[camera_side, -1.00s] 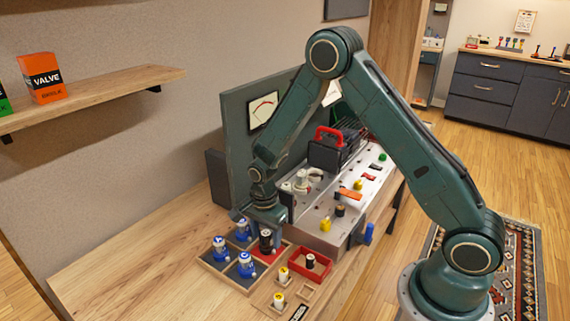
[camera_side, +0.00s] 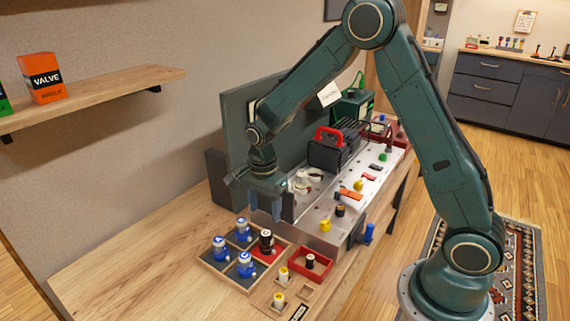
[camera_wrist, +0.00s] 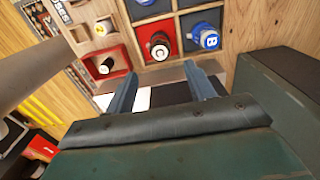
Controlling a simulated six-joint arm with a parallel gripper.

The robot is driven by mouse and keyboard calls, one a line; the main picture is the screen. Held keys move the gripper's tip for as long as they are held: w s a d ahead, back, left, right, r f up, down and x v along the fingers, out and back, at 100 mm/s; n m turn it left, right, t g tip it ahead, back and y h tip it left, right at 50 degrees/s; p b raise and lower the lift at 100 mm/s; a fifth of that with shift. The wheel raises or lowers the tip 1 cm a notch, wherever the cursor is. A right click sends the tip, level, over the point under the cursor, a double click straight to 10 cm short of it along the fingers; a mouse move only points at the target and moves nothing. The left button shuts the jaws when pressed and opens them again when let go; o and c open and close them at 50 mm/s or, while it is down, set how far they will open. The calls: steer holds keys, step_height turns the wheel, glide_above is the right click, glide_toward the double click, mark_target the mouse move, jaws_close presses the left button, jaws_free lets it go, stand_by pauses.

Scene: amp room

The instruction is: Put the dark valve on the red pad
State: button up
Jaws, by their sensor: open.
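The dark valve (camera_side: 266,240), with a pale top, stands upright on the red pad (camera_side: 259,254) in one compartment of the wooden tray (camera_side: 237,288). In the wrist view the valve (camera_wrist: 159,49) shows end-on against the red pad (camera_wrist: 143,27). My gripper (camera_side: 266,214) is above and behind the tray, clear of the valve. In the wrist view its two fingers (camera_wrist: 160,76) are spread apart with nothing between them.
Several blue valves (camera_side: 245,265) stand in the tray's other compartments. A red box (camera_side: 326,271) beside it holds a small dark valve (camera_side: 310,261). Yellow valves (camera_side: 283,275) stand in front. The metal amp chassis (camera_side: 325,212) is behind right. Bare wood lies to the left.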

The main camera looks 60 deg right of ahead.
steer(key=shift+r, duration=1.5)
steer(key=s+r+n+t, duration=0.3)
steer(key=s+r+n, duration=0.7)
steer(key=r, duration=0.5)
steer(key=s+r+n+t, duration=0.2)
steer(key=s+n, duration=0.6)
steer(key=s, duration=0.7)
steer(key=shift+a+r+t, duration=0.25)
steer(key=shift+r+t, duration=0.05)
steer(key=shift+r, duration=0.5)
